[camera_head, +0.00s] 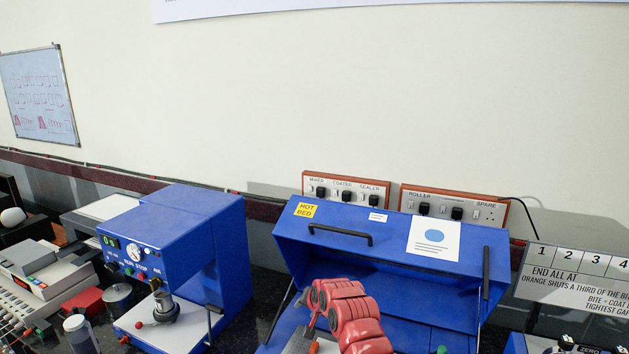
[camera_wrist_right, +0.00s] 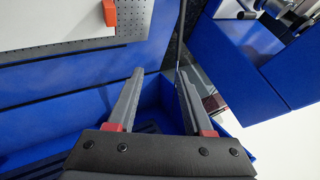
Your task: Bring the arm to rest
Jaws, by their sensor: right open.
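My right gripper shows in the right wrist view (camera_wrist_right: 160,75). Its two grey fingers stand apart with nothing between them, so it is open and empty. Beyond the fingertips is the blue tray-like part of a machine. In the head view its fingers cannot be made out clearly near the bottom middle, in front of the blue hooded machine (camera_head: 390,262). My left gripper is not in view.
A blue press (camera_head: 165,228) with a gauge stands to the left. In the right wrist view, a perforated plate (camera_wrist_right: 75,22) carries an orange-red block (camera_wrist_right: 110,12). Switch panels (camera_head: 453,207) sit behind the hood. A sign (camera_head: 575,275) stands at right.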

